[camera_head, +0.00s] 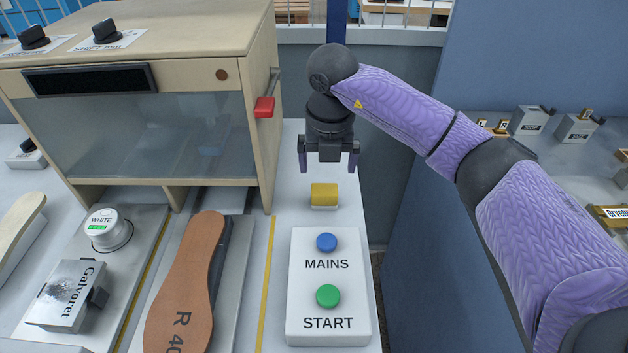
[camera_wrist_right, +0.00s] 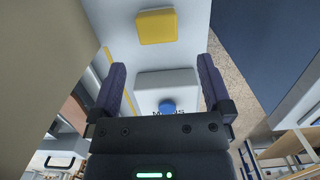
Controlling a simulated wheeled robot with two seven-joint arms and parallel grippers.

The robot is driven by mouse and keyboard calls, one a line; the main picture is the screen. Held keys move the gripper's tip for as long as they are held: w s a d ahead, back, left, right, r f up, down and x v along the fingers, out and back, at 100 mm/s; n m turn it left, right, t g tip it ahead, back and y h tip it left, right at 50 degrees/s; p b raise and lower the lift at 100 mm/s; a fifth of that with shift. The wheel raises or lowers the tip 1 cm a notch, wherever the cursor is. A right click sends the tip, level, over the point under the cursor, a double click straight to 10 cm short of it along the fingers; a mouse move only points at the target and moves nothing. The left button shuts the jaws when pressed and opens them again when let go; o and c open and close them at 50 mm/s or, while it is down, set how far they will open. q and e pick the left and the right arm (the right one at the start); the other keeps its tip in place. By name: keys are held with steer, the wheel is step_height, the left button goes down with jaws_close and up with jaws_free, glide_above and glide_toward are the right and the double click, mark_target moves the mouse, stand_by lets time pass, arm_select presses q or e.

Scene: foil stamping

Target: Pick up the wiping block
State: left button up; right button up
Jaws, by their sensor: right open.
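The wiping block is most likely the small block (camera_head: 324,193) with a yellow top and white base. It sits on the white table just behind the button box. In the right wrist view its yellow top (camera_wrist_right: 157,27) lies beyond and between the fingertips. My right gripper (camera_head: 329,163) is open and empty, pointing down above and slightly behind the block in the head view. Its two purple fingers also show in the right wrist view (camera_wrist_right: 163,72). It does not touch the block. My left gripper is not in view.
A white button box (camera_head: 330,335) with blue MAINS and green START buttons stands in front of the block. A wooden cabinet (camera_head: 258,130) with a red-handled lever (camera_head: 264,107) stands close on the left. A brown sole (camera_head: 185,290) lies on a plate at front left.

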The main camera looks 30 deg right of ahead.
mark_target(325, 189)
step_height(325, 189, down, 4)
steer(key=shift+f+b, duration=0.1)
steer(key=shift+b, duration=0.6)
steer(key=f+b, duration=0.1)
steer(key=f, duration=0.1)
steer(key=w+f+b, duration=0.1)
steer(key=f, duration=0.1)
steer(key=shift+w+d+f, duration=0.1)
steer(key=shift+f, duration=0.3)
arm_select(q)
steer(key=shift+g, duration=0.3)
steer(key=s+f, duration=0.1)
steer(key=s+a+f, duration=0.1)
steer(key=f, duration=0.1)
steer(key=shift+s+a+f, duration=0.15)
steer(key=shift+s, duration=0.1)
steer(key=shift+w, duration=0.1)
arm_select(e)
steer(key=c, duration=1.1)
step_height(325, 189, up, 9)
steer(key=p, duration=0.3)
steer(key=shift+r, duration=0.2)
steer(key=shift+c, duration=0.2)
steer(key=shift+r, duration=0.4)
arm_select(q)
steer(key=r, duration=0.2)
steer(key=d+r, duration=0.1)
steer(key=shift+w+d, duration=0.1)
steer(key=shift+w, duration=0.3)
